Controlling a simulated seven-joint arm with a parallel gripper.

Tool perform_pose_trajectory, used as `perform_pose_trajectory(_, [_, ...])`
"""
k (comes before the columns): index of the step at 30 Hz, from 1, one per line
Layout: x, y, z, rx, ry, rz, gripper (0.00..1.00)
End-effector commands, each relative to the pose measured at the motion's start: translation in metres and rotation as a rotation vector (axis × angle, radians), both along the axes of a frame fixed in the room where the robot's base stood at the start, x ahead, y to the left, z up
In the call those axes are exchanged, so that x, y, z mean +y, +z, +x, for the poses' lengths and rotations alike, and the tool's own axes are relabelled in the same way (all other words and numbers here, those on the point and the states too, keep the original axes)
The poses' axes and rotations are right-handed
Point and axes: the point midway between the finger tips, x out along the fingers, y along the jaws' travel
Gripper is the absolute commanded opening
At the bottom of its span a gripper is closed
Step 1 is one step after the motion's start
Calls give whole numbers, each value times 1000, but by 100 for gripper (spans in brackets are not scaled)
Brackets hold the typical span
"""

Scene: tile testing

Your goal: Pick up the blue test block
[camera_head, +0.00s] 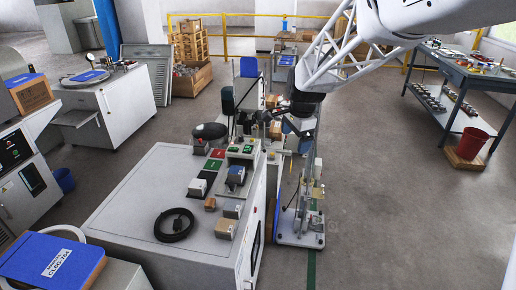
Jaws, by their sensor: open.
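A small dark-blue block (236,175) sits on the far right part of the white cabinet's top, beside red and green pads. It looks most like the blue test block, though it is small in this view. My gripper (272,113) is the dark end of the white truss arm. It is above and to the right of the block, apart from it, over the cluttered area behind the cabinet. It is open and I see nothing held in it. Its fingertips are small and hard to separate from the dark equipment behind.
A tall test stand (301,226) is close on the right. A workbench (465,68) and red bucket (470,143) are far right; the floor between is clear.

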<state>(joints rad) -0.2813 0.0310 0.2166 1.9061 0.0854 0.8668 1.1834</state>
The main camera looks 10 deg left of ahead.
Motion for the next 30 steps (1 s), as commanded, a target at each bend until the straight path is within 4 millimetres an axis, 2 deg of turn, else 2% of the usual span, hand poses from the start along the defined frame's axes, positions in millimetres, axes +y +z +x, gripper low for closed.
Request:
perform_pose_trajectory(6, [46,-33,42,34,-118,18,94])
perform_pose_trajectory(15, [110,-87,90,80,-287,38,94])
perform_pose_trajectory(24, [178,-150,127,126,-456,49,94])
perform_pose_trajectory(30, [215,-187,143,151,-552,52,94])
